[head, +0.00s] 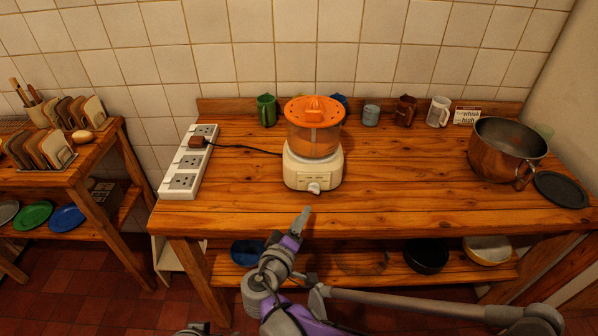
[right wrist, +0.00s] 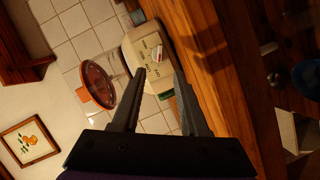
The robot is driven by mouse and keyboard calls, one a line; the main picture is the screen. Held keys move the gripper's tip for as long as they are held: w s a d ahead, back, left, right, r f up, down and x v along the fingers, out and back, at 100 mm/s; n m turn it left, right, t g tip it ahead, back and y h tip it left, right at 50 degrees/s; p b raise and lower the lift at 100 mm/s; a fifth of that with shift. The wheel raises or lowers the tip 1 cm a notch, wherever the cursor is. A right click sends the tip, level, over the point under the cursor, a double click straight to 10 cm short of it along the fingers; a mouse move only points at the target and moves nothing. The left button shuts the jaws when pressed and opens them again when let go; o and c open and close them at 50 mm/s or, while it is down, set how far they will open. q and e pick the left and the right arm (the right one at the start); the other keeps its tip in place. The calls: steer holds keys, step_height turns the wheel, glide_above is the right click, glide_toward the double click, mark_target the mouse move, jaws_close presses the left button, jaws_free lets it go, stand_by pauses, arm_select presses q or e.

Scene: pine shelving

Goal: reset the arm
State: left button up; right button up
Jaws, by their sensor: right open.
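My right gripper (head: 304,218) is just in front of the table's front edge in the head view, pointing at the juicer. In the right wrist view the right gripper (right wrist: 160,76) shows two dark fingers spread apart with nothing held between them. The juicer (head: 313,170), with a cream base and an orange top, stands upright on the wooden table (head: 420,213). The juicer's base (right wrist: 150,48) shows beyond the fingertips in the right wrist view, apart from them.
A white power strip (head: 188,165) lies at the table's left. Several mugs, including a green mug (head: 266,109), line the back. A copper pot (head: 505,150) and a dark round plate (head: 561,189) are at the right. A lower shelf holds bowls, including a black bowl (head: 426,256).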

steer(key=s+d+m+g+p, duration=0.35)
steer(key=s+d+g, duration=0.3)
steer(key=d, duration=0.75)
steer(key=s+d+m+g+y+p, duration=0.1)
steer(key=s+m+y, duration=0.1)
steer(key=s, duration=0.6)
steer(key=s+d+f+m+g+y+p, duration=0.1)
steer(key=s+d+m+g+y, duration=0.1)
steer(key=s, duration=0.6)
steer(key=shift+s+m+y, duration=0.4)
steer(key=shift+m+y, duration=0.15)
steer(key=shift+y, duration=0.15)
steer(key=shift+d, duration=0.1)
